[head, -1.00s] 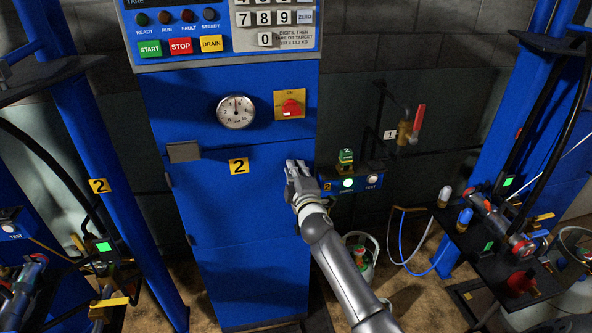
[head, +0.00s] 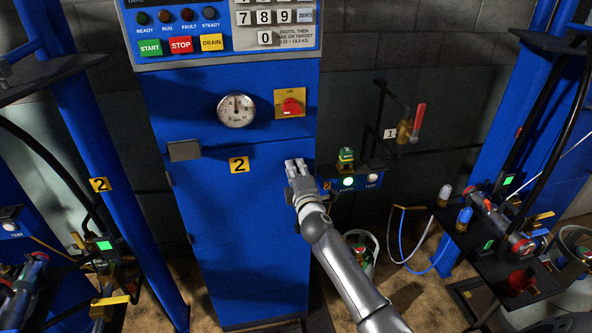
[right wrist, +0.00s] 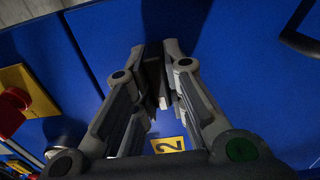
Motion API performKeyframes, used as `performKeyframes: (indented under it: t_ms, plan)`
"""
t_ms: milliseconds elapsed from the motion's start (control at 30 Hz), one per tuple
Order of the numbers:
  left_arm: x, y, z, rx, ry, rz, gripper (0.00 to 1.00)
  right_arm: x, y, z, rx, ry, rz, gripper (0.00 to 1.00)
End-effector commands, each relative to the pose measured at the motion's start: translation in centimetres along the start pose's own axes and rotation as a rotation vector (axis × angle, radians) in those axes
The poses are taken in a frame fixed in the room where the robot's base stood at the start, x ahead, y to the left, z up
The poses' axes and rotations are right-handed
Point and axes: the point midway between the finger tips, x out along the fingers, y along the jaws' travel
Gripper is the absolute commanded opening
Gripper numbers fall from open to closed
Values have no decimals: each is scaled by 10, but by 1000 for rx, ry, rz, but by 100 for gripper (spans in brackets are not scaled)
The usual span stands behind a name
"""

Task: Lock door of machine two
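Machine two is the blue cabinet marked by a yellow "2" plate (head: 239,165). Its lower front door (head: 235,215) looks shut, flush below a horizontal seam. A grey metal plate (head: 184,151) sits at the door's upper left. My right gripper (head: 297,163) is in front of the door's upper right corner, pointing up. In the right wrist view its fingertips (right wrist: 161,70) are close together over the blue panel; whether a narrow gap remains is unclear, and I see nothing held. A dark handle (right wrist: 300,40) shows at the wrist view's right edge. My left gripper is out of view.
Above the door are a round gauge (head: 236,110), a red rotary switch (head: 290,105) and a button panel (head: 181,45). A lit control box (head: 350,182) stands right of the cabinet. Blue posts (head: 100,185) and fittings flank both sides.

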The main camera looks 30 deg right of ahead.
Motion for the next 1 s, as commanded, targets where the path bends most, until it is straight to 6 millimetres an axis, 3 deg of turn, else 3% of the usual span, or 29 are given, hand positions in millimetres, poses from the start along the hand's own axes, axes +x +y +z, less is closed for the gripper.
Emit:
performKeyframes:
  t_ms: [33,167,567,767,1000]
  plan:
    - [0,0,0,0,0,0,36,0,-1,0,-3,1,-2,19]
    - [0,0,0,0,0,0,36,0,-1,0,-2,1,-1,34]
    - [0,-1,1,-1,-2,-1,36,-5,-1,0,0,0,-1,34]
    - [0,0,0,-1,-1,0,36,-30,-1,0,-2,2,-1,34]
    - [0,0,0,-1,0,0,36,-77,-2,0,0,1,-3,34]
